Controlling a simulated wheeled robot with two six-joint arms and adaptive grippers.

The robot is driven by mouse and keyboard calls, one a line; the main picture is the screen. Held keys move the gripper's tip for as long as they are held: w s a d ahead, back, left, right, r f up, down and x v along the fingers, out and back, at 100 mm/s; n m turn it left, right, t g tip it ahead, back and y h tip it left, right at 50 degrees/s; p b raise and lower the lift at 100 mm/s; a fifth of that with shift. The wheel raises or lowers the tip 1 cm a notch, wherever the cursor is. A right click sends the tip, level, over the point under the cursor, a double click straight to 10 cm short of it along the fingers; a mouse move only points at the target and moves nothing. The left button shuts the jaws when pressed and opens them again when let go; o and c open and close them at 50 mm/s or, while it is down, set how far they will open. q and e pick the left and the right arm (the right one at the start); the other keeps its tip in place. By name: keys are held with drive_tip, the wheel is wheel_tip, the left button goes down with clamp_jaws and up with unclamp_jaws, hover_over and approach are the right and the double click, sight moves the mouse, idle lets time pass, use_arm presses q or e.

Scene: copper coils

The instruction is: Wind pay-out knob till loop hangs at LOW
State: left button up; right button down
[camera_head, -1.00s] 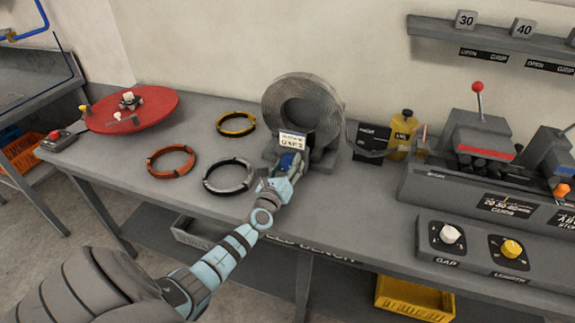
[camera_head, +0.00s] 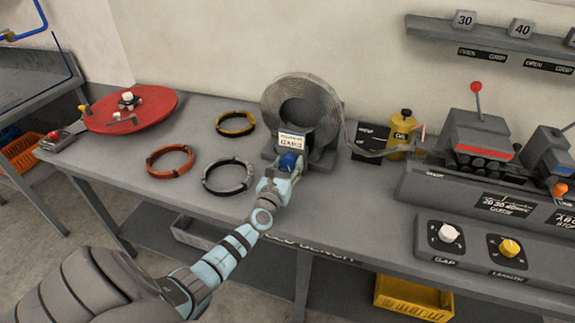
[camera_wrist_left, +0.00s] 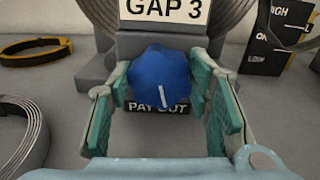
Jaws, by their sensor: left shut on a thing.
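The blue pay-out knob (camera_head: 289,162) sits at the front of the coil stand, above a "PAY OUT" label. In the left wrist view the knob (camera_wrist_left: 160,76) has a short white line, slightly tilted. My left gripper (camera_head: 283,176) is shut on it, with a green-padded finger on each side. The grey coil (camera_head: 300,105) stands upright behind a "GAP 3" plate. Its strip loop (camera_head: 375,153) sags to the right across a black card (camera_head: 369,136). In the left wrist view the card (camera_wrist_left: 285,40) reads HIGH near its top. The loop's exact level is unclear. My right gripper is not in view.
Orange (camera_head: 170,162), black-grey (camera_head: 228,177) and yellow (camera_head: 236,124) rings lie left of the stand. A yellow oil bottle (camera_head: 401,132) stands behind the strip. White (camera_head: 448,234) and yellow (camera_head: 509,248) knobs are on the right panel. A red turntable (camera_head: 130,108) is far left.

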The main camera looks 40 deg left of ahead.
use_arm(q)
drive_tip(key=shift+f, duration=0.1)
drive_tip(key=o, duration=1.1)
drive_tip(key=shift+o, duration=0.2)
drive_tip(key=v, duration=1.2)
drive_tip(key=shift+s, duration=0.15)
